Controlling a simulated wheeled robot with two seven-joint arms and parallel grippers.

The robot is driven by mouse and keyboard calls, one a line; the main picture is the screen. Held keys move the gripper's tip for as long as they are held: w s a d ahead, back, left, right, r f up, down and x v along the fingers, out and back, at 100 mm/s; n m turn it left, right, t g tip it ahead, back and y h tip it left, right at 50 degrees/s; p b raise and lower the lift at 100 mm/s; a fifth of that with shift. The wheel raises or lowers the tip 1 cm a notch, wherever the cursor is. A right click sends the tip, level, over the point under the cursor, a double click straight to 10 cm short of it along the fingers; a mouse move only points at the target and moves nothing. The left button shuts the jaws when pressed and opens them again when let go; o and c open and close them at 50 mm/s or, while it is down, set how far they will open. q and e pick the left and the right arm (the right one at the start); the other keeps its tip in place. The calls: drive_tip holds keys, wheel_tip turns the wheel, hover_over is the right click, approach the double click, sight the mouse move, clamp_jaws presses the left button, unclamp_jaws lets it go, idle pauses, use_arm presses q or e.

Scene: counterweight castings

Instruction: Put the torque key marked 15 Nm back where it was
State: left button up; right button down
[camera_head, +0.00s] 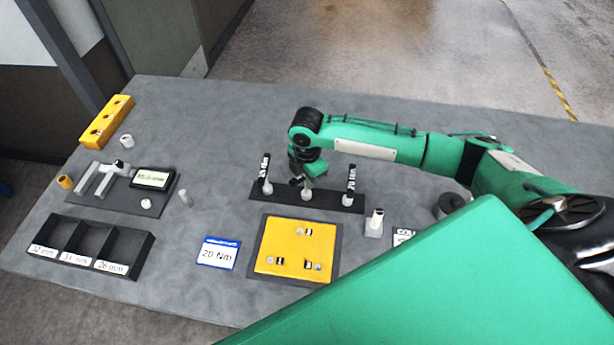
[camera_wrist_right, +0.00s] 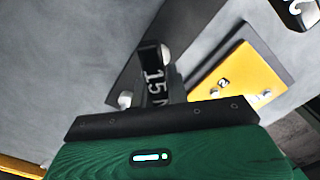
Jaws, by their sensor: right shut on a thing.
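The torque key marked 15 (camera_wrist_right: 153,80) is black and shows in the right wrist view between my jaws. My right gripper (camera_head: 303,181) is shut on it over the middle of the black key rack (camera_head: 284,201), with the wrist above. In the head view the gripper hides most of the key. A white part (camera_head: 307,195) shows just below it at the rack's middle; I cannot tell whether the key is seated. Two other black keys stand upright in the rack, one at the left (camera_head: 265,168) and one at the right (camera_head: 350,181). My left gripper is not in view.
A yellow plate (camera_head: 290,262) lies in front of the rack, beside a card reading 20 Nm (camera_head: 218,253). A black bin (camera_head: 140,257) with labelled compartments and a fixture board (camera_head: 112,200) are at the left. A small white-topped block (camera_head: 374,224) stands right of the rack.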

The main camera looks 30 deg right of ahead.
drive_tip(key=c, duration=1.4)
unclamp_jaws()
drive_tip(key=shift+f, duration=0.1)
drive_tip(key=shift+o, duration=0.2)
drive_tip(key=shift+r+b, duration=0.3)
drive_tip(key=shift+r, duration=0.25)
wheel_tip(320, 180, up, 10)
drive_tip(key=b, duration=0.3)
drive_tip(key=shift+r, duration=0.6)
